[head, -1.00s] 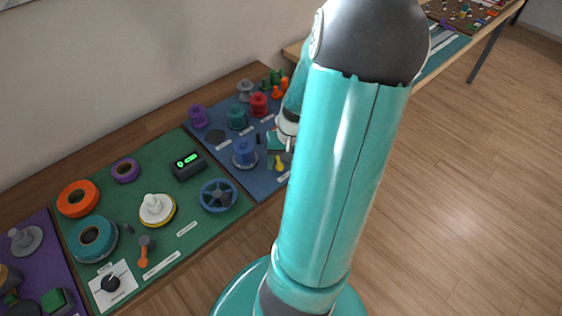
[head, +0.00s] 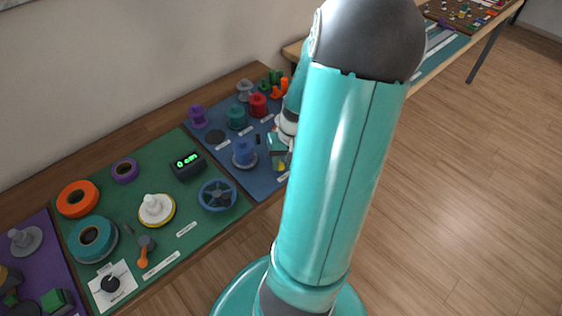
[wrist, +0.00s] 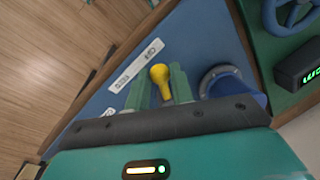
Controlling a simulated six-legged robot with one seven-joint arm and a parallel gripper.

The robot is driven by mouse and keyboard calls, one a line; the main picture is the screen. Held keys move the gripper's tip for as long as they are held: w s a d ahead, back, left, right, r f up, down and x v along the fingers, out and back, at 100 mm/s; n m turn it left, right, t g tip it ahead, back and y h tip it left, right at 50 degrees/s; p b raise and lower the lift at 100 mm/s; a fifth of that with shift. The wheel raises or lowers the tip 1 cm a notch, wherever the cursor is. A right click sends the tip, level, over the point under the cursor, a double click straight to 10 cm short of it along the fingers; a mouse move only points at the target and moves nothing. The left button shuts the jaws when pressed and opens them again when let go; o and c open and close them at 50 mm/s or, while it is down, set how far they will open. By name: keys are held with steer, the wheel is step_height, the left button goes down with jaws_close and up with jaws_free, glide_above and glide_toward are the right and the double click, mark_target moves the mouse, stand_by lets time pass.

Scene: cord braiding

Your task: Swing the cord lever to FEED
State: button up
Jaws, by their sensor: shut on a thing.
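The yellow cord lever (wrist: 159,73) stands on the blue mat, with its rounded knob showing between my two green fingers in the wrist view. In the head view only a small yellow part of it (head: 281,166) shows below my gripper. My gripper (wrist: 160,84) is shut on the lever. The lever's base and pivot are hidden by my gripper. A white label strip (wrist: 136,66) with small lettering lies beside the lever on the blue mat (wrist: 193,40).
A blue spool (head: 244,153) stands close to the lever, and it shows right of my fingers in the wrist view (wrist: 226,82). A blue handwheel (head: 218,196) and a dark display box (head: 187,165) are on the green mat. The table's front edge is near the lever.

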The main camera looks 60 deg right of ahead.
steer(key=d+n, duration=0.1)
steer(key=n, duration=0.3)
steer(key=d+n+g, duration=0.1)
steer(key=shift+s+d+n+y, duration=0.3)
steer(key=shift+s+n, duration=0.1)
steer(key=d+n, duration=0.1)
steer(key=n, duration=0.2)
steer(key=shift+d+g, duration=0.3)
steer(key=shift+d, duration=0.05)
steer(key=shift+w+d+n, duration=0.1)
steer(key=shift+d+n, duration=0.25)
steer(key=shift+n, duration=0.45)
steer(key=shift+w+d+n, duration=0.1)
steer(key=shift+d+n, duration=0.2)
steer(key=shift+n, duration=0.5)
steer(key=o, duration=0.9)
steer(key=shift+o, duration=0.2)
steer(key=shift+g, duration=0.3)
steer(key=shift+r, duration=0.1)
steer(key=s+v, duration=0.1)
steer(key=v, duration=1.2)
steer(key=shift+w+r, duration=0.4)
steer(key=shift+w, duration=0.05)
